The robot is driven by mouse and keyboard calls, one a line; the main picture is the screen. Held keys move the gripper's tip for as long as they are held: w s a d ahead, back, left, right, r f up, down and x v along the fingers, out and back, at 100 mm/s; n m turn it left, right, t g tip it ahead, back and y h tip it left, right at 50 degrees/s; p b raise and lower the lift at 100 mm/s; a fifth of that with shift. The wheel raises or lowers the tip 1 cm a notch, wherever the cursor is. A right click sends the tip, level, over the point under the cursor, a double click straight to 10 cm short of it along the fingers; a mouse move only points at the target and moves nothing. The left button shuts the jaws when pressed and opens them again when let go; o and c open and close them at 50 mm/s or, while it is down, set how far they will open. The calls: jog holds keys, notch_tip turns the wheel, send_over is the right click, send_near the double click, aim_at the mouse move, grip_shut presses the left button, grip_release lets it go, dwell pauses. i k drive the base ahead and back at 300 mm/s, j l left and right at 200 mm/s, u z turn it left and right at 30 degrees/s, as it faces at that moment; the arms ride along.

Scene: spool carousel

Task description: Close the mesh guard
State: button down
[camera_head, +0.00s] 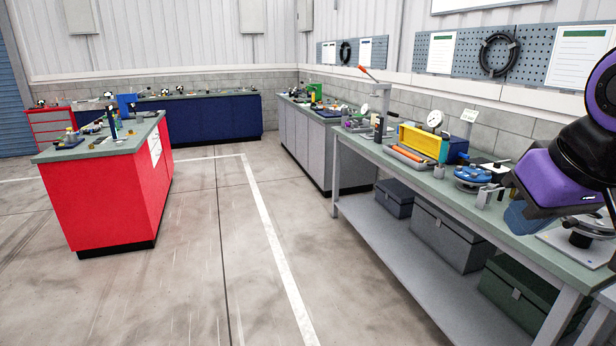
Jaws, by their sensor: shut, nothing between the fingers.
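I cannot make out a mesh guard for certain in the head view. A blue round piece (472,174) with silver and dark parts on it sits on the green bench top (392,163) at the right, left of my arm. It may be a carousel, but it is too small to tell. The purple and black links of my arm (552,178) hang over the right end of this bench and hide part of it. The fingers of my gripper do not show.
A yellow box (420,140), a white dial gauge (435,119) and a grey base plate (590,243) stand on the bench. Dark bins (448,235) sit on its lower shelf. A red cabinet (105,200) stands left. The floor between (230,250) is clear.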

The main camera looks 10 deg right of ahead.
aim_at(424, 142)
jog(key=i+j, duration=0.15)
jog(key=i, duration=1.65)
jog(key=i+l+z, duration=0.1)
jog(key=i+z, duration=0.2)
jog(key=i, duration=0.3)
jog(key=i+z, duration=0.3)
jog(key=i, duration=0.25)
jog(key=i+j+z, duration=0.3)
jog(key=i, duration=0.3)
